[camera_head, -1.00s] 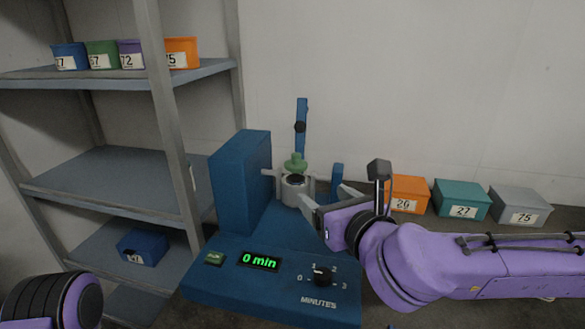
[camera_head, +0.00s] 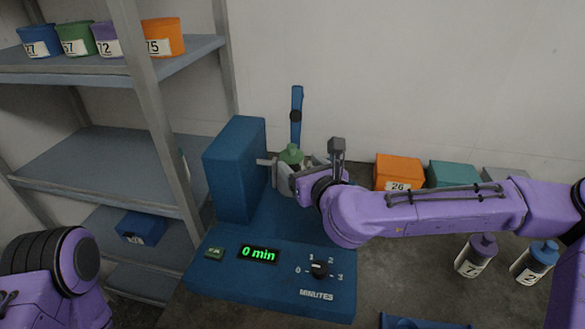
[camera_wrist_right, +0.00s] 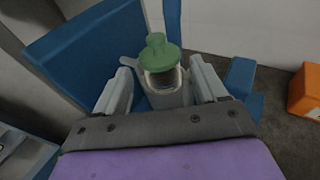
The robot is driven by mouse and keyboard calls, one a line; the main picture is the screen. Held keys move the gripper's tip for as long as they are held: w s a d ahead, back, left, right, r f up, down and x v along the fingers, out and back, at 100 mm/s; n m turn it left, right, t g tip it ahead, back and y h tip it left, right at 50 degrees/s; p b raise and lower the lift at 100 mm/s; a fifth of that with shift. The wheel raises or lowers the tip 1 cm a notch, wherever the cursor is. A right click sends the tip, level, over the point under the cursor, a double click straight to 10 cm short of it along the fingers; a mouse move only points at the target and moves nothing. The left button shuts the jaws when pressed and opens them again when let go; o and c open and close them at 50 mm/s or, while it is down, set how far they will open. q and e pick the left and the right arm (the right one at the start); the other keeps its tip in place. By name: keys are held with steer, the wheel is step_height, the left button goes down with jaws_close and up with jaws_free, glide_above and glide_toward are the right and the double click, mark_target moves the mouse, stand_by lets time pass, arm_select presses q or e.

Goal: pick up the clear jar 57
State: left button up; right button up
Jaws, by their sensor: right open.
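A jar with a green knobbed lid (camera_head: 291,154) stands in the holder of the blue shaker (camera_head: 235,262). In the right wrist view the jar body (camera_wrist_right: 168,81) looks clear with dark contents; no number on it is readable. My right gripper (camera_head: 299,174) is at the jar. In the right wrist view its open fingers (camera_wrist_right: 160,72) are on either side of the jar, with gaps that appear to remain. The arm partly hides the holder in the head view. My left gripper is out of view; only part of that arm shows at lower left.
The shaker's upright blue block (camera_head: 234,170) and blue post (camera_head: 296,115) stand close to the jar. Orange (camera_head: 398,172) and teal (camera_head: 455,175) bins are behind my right arm. Two small bottles (camera_head: 475,257) (camera_head: 533,262) stand at right. A shelf rack (camera_head: 110,165) is left.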

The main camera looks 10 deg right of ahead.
mark_target(296, 160)
steer(key=x, duration=0.3)
steer(key=shift+w, duration=0.2)
steer(key=c, duration=1.3)
steer(key=shift+o, duration=0.2)
steer(key=shift+r, duration=0.1)
